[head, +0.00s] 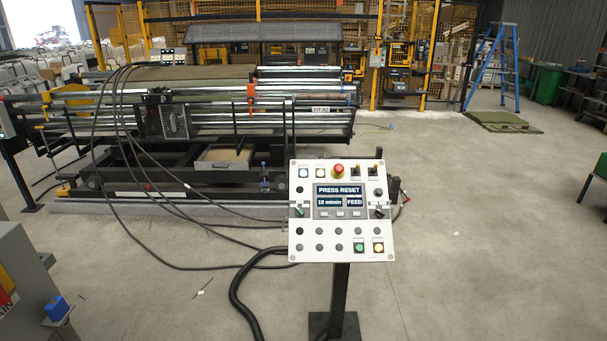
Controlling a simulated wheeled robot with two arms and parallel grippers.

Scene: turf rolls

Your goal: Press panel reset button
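The control panel (311,237) stands on a dark post in the middle foreground of the head view. Its white face carries a screen (339,190) that reads "PRESS RESET", with "10 m/min" and "FEED" below. A red mushroom button (338,169) sits at the top. A white button and a pale yellow one are at the upper left. The button labels are too small to read. Neither gripper shows in the head view.
A turf roll machine (215,120) with rollers stands behind the panel, with black cables (180,195) hanging to the floor. A thick black hose (236,290) runs beside the panel post. A grey cabinet (35,280) is at the lower left. The floor right of the panel is clear.

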